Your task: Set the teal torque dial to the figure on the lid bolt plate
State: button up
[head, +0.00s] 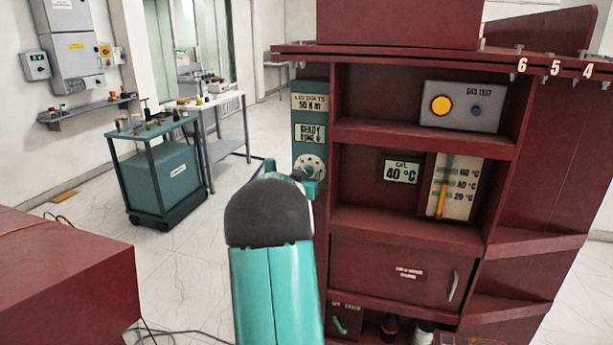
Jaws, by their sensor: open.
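The lid bolt plate (309,103) is a pale label on the upper left of the dark red cabinet and reads LID BOLTS 50 N m. Below it is a small greenish display (310,133) that seems to read READY and a second line too small to be sure of. Under that is the torque dial with its pale round face (311,163), partly covered at its lower left. The dial's setting is not readable. My gripper (291,180) is open beside the dial, mostly hidden behind my arm, so contact with the dial cannot be told.
The cabinet shelves (415,145) hold a gas test box (462,106), a 40 °C display (400,171) and a thermometer (455,187). A dark red block (65,275) stands at lower left. A teal cart (160,180) is behind, with clear floor around it.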

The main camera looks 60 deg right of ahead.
jog(key=shift+w+d, duration=0.1)
jog(key=shift+d, duration=0.35)
jog(key=c, duration=1)
jog(key=shift+o, duration=0.2)
